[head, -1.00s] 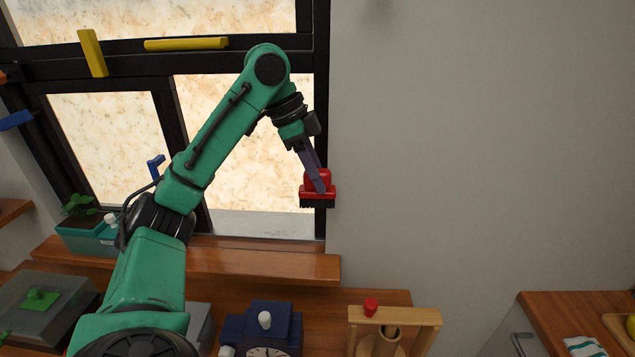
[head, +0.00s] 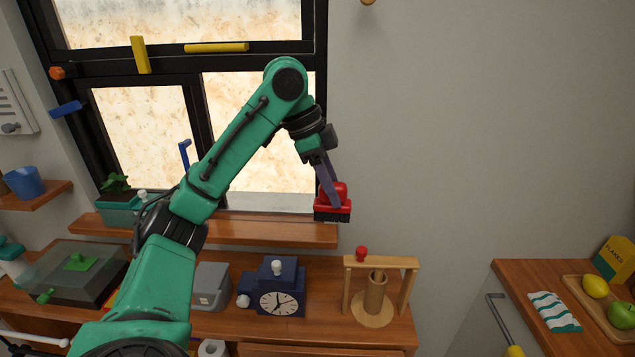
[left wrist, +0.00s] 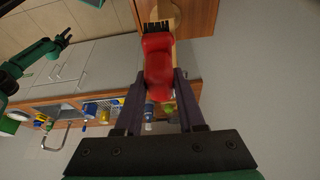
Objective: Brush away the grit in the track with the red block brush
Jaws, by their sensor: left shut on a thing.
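The red block brush (head: 333,197) has dark bristles on its underside. My left gripper (head: 327,180) is shut on it and holds it by its red body, bristles down. It hangs in front of the right edge of the window frame, above the right end of the wooden sill. In the left wrist view the brush (left wrist: 158,65) sits between the two fingers. The window's lower track (head: 270,215) is partly behind my arm, and I cannot make out grit in it. My right gripper (left wrist: 62,40) shows small at the left of that view.
The wooden sill (head: 270,233) runs below the window. A counter below holds a blue clock (head: 277,290), a grey box (head: 210,285) and a wooden stand (head: 380,262). A planter (head: 120,210) stands at the sill's left. The wall right of the brush is clear.

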